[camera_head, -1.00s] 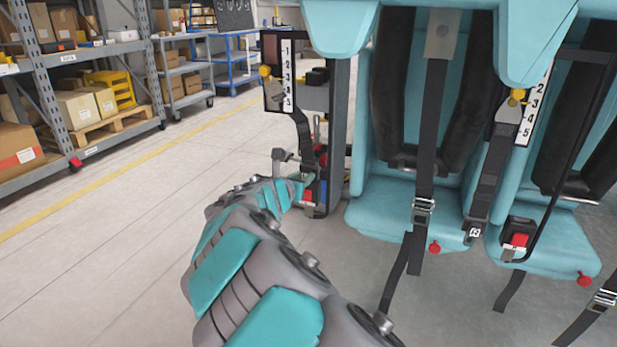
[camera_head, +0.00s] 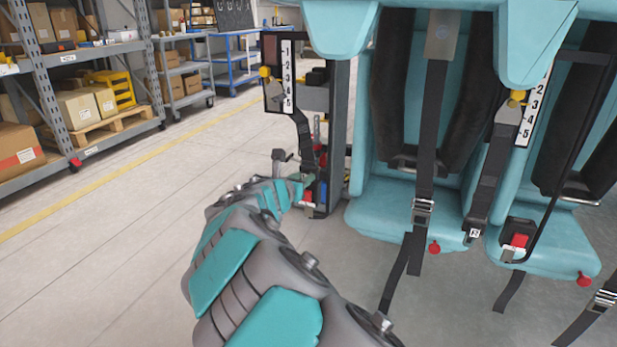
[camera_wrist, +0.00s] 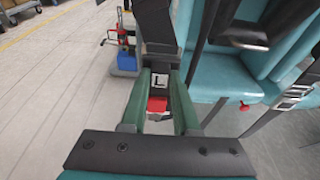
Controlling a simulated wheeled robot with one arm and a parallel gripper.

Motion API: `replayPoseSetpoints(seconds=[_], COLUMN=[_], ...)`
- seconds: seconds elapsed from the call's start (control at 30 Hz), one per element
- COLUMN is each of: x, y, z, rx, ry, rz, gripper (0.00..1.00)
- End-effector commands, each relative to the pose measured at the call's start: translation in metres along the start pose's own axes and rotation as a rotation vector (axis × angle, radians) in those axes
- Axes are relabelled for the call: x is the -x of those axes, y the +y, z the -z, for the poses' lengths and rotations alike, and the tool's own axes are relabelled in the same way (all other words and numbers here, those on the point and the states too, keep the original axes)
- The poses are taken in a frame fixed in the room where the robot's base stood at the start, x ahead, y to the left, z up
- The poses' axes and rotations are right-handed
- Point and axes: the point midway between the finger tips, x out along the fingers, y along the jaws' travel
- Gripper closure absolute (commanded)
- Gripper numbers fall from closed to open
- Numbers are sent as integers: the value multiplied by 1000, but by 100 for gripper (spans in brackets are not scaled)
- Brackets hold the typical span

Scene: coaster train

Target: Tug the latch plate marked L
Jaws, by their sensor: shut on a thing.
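The latch plate marked L (camera_wrist: 159,82) is between the two green fingers of my gripper (camera_wrist: 160,88) in the wrist view. My gripper is shut on it. The plate hangs at the end of a dark strap (camera_wrist: 155,22). A red buckle button (camera_wrist: 157,105) shows just below the plate; I cannot tell whether the plate sits in the buckle. In the head view the strap (camera_head: 304,135) runs down from a numbered post (camera_head: 287,75) to my gripper (camera_head: 302,188), and the plate itself is hard to make out there.
The teal seat (camera_head: 385,215) stands right of my gripper, with another strap (camera_head: 483,195) and a second red-buttoned buckle (camera_head: 517,240) further right. A cart with red and blue items (camera_wrist: 124,45) is behind. Shelving (camera_head: 85,90) lines the left; the floor between (camera_head: 110,240) is open.

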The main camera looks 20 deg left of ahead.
Motion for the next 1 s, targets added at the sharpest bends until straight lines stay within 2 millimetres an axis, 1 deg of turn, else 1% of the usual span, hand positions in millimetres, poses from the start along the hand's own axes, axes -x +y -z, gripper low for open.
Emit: replayPoseSetpoints(seconds=[0.03, 0.2, 0.23, 0.5, 0.53, 0.77, 0.83, 0.93, 1.0], x=[0, 1, 1, 0, 0, 1, 4, 14, 26], y=[0, 0, 0, 0, 0, 0, 0, 1, 2], z=[-3, -3, -3, -2, -2, -2, -2, -2, -4], rx=[0, 0, 0, 0, 0, 0, 0, 2, 0], ry=[-3, -4, -4, -3, -3, -2, -3, -4, -5], rz=[1, 0, 1, 0, 0, 0, -1, -2, -3], gripper=[100, 100, 69, 38, 36, 36, 36, 36, 36])
